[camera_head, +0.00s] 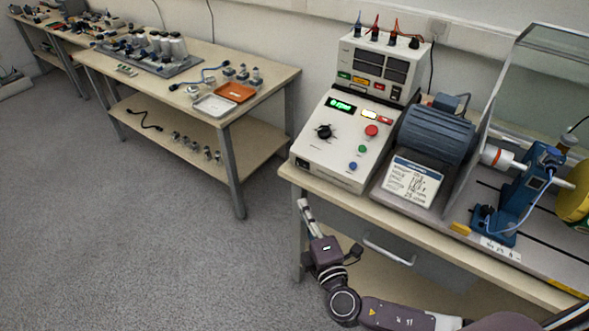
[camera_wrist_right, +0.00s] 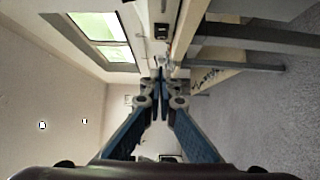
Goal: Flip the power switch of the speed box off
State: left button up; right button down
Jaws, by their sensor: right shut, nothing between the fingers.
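The speed box (camera_head: 345,140) is a pale box with a sloped top, at the left end of the near bench. It has a green-lit display (camera_head: 341,106) that seems to read 0 rpm, a black knob (camera_head: 324,131), and red, green and blue buttons. A small dark power switch (camera_head: 303,162) sits low on its front face; a dark switch also shows in the wrist view (camera_wrist_right: 161,31), but its position is too small to tell. My right gripper (camera_head: 303,204) is shut and empty, below and in front of the box, apart from the switch. Its fingertips show in the wrist view (camera_wrist_right: 157,80).
A meter unit (camera_head: 375,65) with cables stands behind the box. A motor (camera_head: 436,135) and a label plate (camera_head: 412,182) are to its right, beside a clear guard (camera_head: 535,60). A drawer handle (camera_head: 388,250) projects below the bench top. The floor (camera_head: 130,240) at left is clear.

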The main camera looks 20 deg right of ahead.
aim_at(299, 179)
jog(key=w+p, duration=0.1)
jog(key=w, duration=0.3)
jog(key=w+d, duration=0.1)
jog(key=w, duration=0.3)
jog(key=w+d+p, duration=0.1)
jog(key=w, duration=0.3)
jog(key=shift+p, duration=0.35)
jog(key=shift+w+d, duration=0.45)
jog(key=shift+d, duration=0.05)
jog(key=shift+f, duration=0.1)
jog(key=shift+w+d+f+b, duration=0.15)
jog(key=shift+f+b, duration=0.1)
jog(key=shift+b, duration=0.55)
jog(key=shift+r, duration=0.3)
jog(key=shift+w+f, duration=0.1)
